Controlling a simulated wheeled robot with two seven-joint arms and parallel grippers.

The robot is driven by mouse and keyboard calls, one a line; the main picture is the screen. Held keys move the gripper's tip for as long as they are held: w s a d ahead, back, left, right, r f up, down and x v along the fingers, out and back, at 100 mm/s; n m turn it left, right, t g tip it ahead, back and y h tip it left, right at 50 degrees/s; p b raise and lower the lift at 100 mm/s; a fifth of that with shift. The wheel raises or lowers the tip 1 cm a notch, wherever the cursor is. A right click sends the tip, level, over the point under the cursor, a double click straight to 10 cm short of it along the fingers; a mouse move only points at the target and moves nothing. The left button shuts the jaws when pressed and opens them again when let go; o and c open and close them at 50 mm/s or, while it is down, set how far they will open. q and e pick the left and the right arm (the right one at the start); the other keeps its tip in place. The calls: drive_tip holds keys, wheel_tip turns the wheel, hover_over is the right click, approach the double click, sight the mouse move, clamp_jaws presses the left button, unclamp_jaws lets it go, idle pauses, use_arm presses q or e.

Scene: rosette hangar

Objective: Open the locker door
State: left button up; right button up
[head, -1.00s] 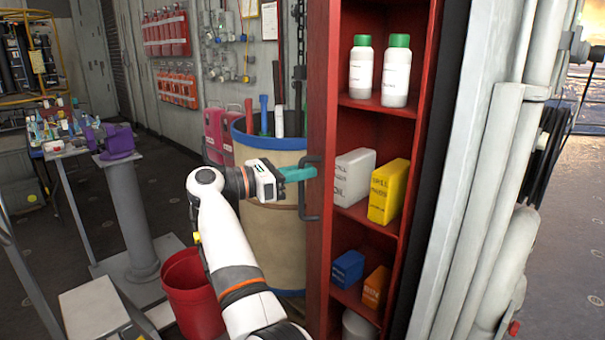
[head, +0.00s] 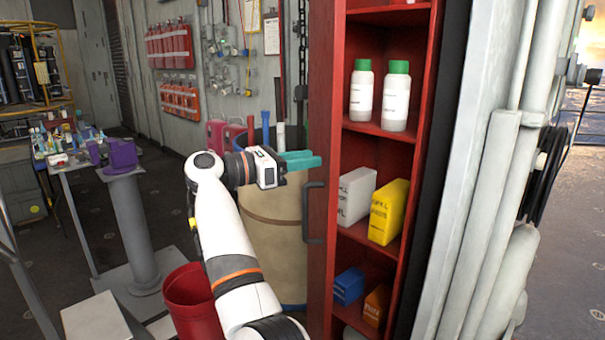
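The red locker (head: 372,128) stands open right of centre, with its shelves and contents in full view. Its red door (head: 325,110) is swung out on the left side and is seen nearly edge-on. The dark bar handle (head: 313,212) is on the door's left-hand face. My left gripper is out of view.
White bottles (head: 396,100) with green caps, a white box (head: 355,197) and a yellow box (head: 389,213) stand on the shelves. A tan drum (head: 275,240) is behind my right arm. A red bucket (head: 192,297) is left of it. Grey pipes (head: 490,200) run along the right.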

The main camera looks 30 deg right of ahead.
drive_tip(key=shift+w+r, duration=0.1)
drive_tip(key=shift+r, duration=0.8)
